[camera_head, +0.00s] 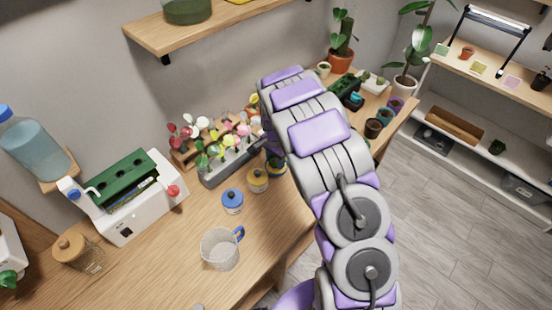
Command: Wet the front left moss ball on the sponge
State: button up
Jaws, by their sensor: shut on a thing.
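My purple and grey arm rises through the middle of the view and bends down at its far end. Only a small part of my gripper (271,149) shows, low beside the flower rack and mostly hidden behind the arm. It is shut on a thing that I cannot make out. I cannot pick out the moss balls or the sponge in this view; the arm covers part of the table there.
A grey rack of colourful flowers (231,165) stands left of my gripper. A blue-lidded jar (232,202), a yellow-lidded jar (257,180) and a clear mug (220,250) stand in front. A white machine (130,208) is left. Several small pots (374,128) stand right of my arm.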

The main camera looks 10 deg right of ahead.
jog(key=shift+d+f, duration=0.1)
jog(key=shift+d, duration=1.1)
jog(key=shift+a+r, duration=0.3)
jog(key=shift+a, duration=0.4)
jog(key=shift+a+r+p, duration=0.2)
jog(key=shift+r+p, duration=0.15)
jog(key=shift+r, duration=0.3)
jog(key=shift+d+r+p, duration=0.2)
jog(key=shift+d+r, duration=0.15)
jog(key=shift+r, duration=0.3)
jog(key=shift+d+r+p, duration=0.2)
jog(key=shift+d+r, duration=0.1)
jog(key=shift+r, duration=0.9)
jog(key=shift+a+r+p, duration=0.5)
jog(key=shift+r, duration=0.3)
jog(key=shift+d, duration=0.1)
jog(key=shift+d, duration=0.3)
jog(key=shift+a, duration=0.2)
